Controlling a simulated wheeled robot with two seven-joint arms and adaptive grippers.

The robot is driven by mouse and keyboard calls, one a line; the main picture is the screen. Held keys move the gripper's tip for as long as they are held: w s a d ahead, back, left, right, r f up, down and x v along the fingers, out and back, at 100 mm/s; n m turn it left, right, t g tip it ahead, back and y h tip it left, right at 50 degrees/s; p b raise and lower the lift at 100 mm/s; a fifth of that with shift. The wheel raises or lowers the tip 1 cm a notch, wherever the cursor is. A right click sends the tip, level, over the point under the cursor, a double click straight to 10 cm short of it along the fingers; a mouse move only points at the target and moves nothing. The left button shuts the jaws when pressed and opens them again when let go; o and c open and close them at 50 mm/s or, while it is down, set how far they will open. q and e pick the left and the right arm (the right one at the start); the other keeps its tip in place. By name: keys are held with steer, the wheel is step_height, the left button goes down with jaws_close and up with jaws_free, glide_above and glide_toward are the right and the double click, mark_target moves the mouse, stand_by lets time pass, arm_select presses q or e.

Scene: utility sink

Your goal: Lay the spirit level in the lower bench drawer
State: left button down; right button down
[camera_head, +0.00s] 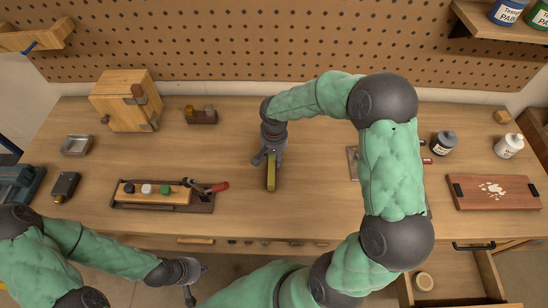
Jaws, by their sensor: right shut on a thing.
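The spirit level, a narrow yellow-green bar (271,180), is at the middle of the bench, pointing toward the front edge. My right gripper (268,156) is shut on its far end; whether the level touches the bench top cannot be told. My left gripper (198,282) is low in front of the bench, its fingers apart and empty. Whether this is the lower drawer is unclear.
A tool tray (205,205) with a red-handled tool lies left of the level. A wooden box (125,100), a hand plane (201,115), and a metal tin (77,145) stand further left. Bottles (443,142) and a reddish board (494,193) are at right. My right arm covers part of the bench.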

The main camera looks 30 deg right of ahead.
steer(key=shift+f, duration=0.15)
steer(key=c, duration=0.9)
jaws_free()
steer(key=shift+o, duration=0.2)
